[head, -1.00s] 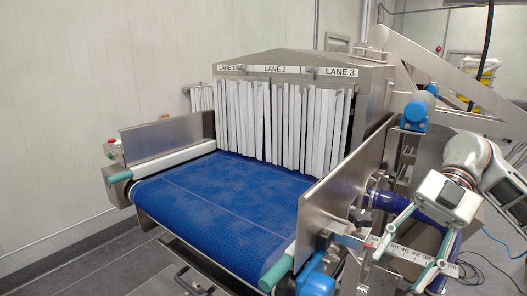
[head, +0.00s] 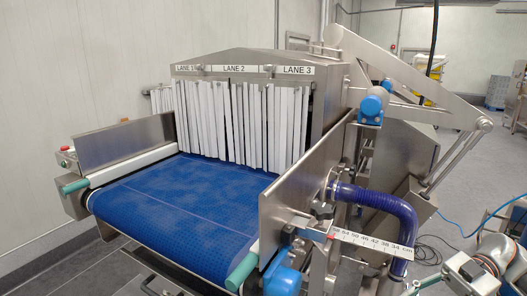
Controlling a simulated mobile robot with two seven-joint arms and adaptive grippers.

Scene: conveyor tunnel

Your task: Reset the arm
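My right arm comes in at the lower right corner, and its gripper (head: 452,282) hangs low there with its tips cut off by the bottom edge. One finger spreads out to the left from the white gripper body, and the gripper looks open with nothing seen in it. It appears to the right of the conveyor's side, below the ribbed blue hose (head: 385,200). My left arm and gripper are not in view.
A blue conveyor belt (head: 175,212) runs into a steel tunnel with white strip curtains (head: 240,122) and lane labels. A steel side plate (head: 300,180), a ruler (head: 372,242) and the hose stand near my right arm. Open floor (head: 470,165) lies at the far right.

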